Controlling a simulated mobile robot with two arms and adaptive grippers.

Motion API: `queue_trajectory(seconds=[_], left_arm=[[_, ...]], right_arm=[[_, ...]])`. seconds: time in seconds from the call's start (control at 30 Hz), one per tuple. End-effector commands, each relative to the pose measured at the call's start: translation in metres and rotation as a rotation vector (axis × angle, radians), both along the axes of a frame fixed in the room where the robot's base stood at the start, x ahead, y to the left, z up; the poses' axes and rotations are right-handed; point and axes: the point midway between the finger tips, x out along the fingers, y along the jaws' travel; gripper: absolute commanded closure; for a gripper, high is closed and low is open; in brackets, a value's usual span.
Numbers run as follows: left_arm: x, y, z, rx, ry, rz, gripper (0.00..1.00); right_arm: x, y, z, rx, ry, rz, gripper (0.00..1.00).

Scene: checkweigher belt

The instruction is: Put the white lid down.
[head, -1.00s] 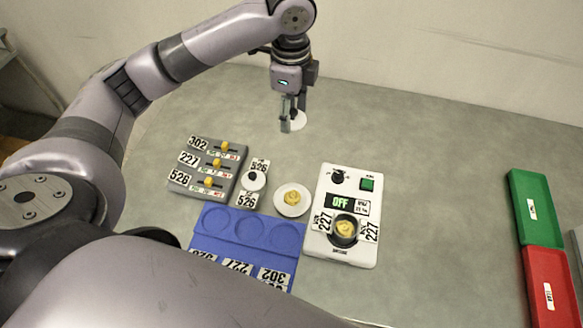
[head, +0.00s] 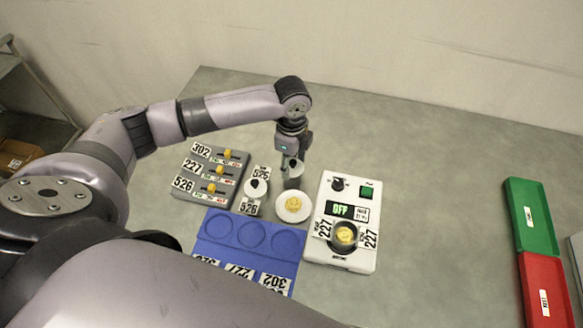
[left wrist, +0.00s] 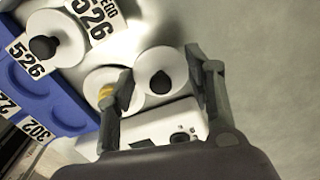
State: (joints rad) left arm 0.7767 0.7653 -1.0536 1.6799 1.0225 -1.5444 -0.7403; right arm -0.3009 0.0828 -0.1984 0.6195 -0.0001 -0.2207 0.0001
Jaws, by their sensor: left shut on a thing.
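The white lid (left wrist: 152,62) with a black knob is between the fingers of my left gripper (left wrist: 165,88) in the left wrist view. In the head view my left gripper (head: 292,180) is shut on it, just behind a white plate (head: 283,213) with a yellow piece (head: 293,204). The gripper largely hides the lid there, and I cannot tell its height above the table. A second white lid (left wrist: 70,35) with a black knob sits between two 526 labels, left of the plate. My right gripper is not in view.
A white weighing unit (head: 328,252) reading OFF holds a yellow piece in its cup. A grey slider panel (head: 186,193) and a blue tray (head: 212,256) with round recesses stand left. Green (head: 528,215) and red (head: 543,290) trays lie far right. Table behind and right is clear.

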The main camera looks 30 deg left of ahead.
Motion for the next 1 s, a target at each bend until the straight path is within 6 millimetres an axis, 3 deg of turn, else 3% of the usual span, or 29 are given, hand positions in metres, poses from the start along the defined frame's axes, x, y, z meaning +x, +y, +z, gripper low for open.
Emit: queue_trajectory(seconds=[0.27, 0.67, 0.7, 1.0], left_arm=[[-0.001, 0.0, -0.037, 0.001, 0.001, 0.0, 0.68], [0.0, 0.0, -0.043, 0.001, 0.001, 0.0, 0.68], [0.0, 0.0, -0.043, 0.001, 0.0, 0.0, 0.5], [0.0, 0.0, -0.043, 0.001, 0.0, 0.0, 0.31]], right_arm=[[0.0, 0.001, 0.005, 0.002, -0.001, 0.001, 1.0], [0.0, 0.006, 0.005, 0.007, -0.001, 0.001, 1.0], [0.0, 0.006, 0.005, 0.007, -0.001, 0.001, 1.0], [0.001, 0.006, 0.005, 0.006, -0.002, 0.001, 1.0]])
